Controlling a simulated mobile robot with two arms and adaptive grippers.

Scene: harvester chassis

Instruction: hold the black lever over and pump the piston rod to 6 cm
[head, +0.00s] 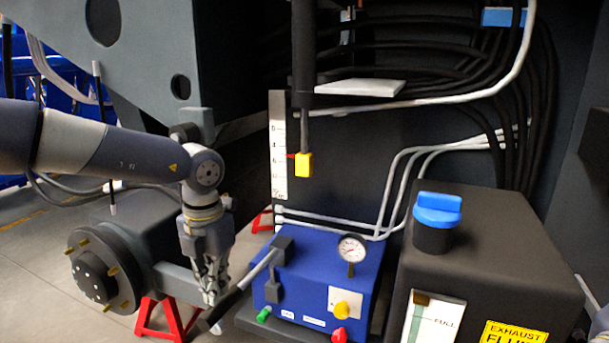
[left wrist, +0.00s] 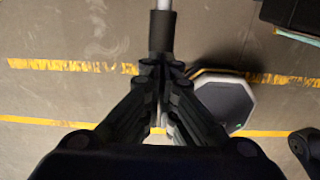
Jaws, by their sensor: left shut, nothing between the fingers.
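The blue pump box (head: 315,280) carries a handle with a silver rod (head: 260,268) and a black grip (head: 225,310), slanting down to the left from a black bracket (head: 284,246). A small black lever-like part (head: 273,287) hangs on the box's front. My left gripper (head: 210,296) is shut and empty beside the black grip. In the left wrist view its fingertips (left wrist: 162,66) meet at the near end of the grip (left wrist: 161,32); I cannot tell whether they touch it. The piston rod (head: 305,130) hangs vertically with a yellow end block (head: 303,164). My right gripper is out of view.
A white scale (head: 279,150) with a red pointer stands beside the rod; its figures are too small to read surely. A gauge (head: 352,248) sits on the box. A black tank (head: 480,260) with a blue cap stands right. A red stand (head: 165,320) is below my gripper.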

